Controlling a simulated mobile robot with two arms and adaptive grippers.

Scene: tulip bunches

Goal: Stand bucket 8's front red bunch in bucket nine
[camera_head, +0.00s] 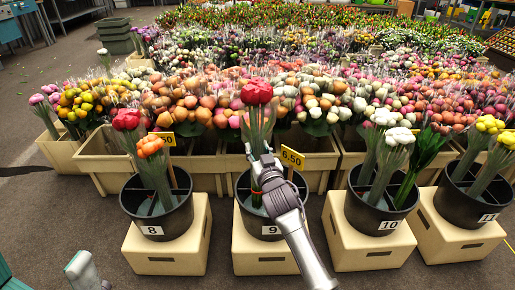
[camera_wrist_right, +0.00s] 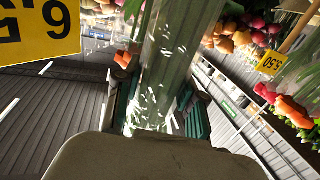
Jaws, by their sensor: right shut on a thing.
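A red tulip bunch (camera_head: 256,93) stands upright over bucket 9 (camera_head: 244,222), its stems reaching down inside the black rim. My right gripper (camera_head: 262,163) is shut on its stems, below the head; the clear-sleeved stems (camera_wrist_right: 170,60) run between the fingers in the right wrist view. The arm hides part of bucket 9, and I cannot tell whether the stem ends touch its bottom. Bucket 8 (camera_head: 158,228) stands to the left, with a red bunch (camera_head: 126,119) at the back and an orange bunch (camera_head: 150,146) in front.
A yellow 6.50 price sign (camera_head: 292,159) stands beside my right gripper, close in the right wrist view too (camera_wrist_right: 40,32). Bucket 10 (camera_head: 379,213), with white and green-leaved bunches, stands to the right. Cream crates full of flowers line the back. The grey floor in front is clear.

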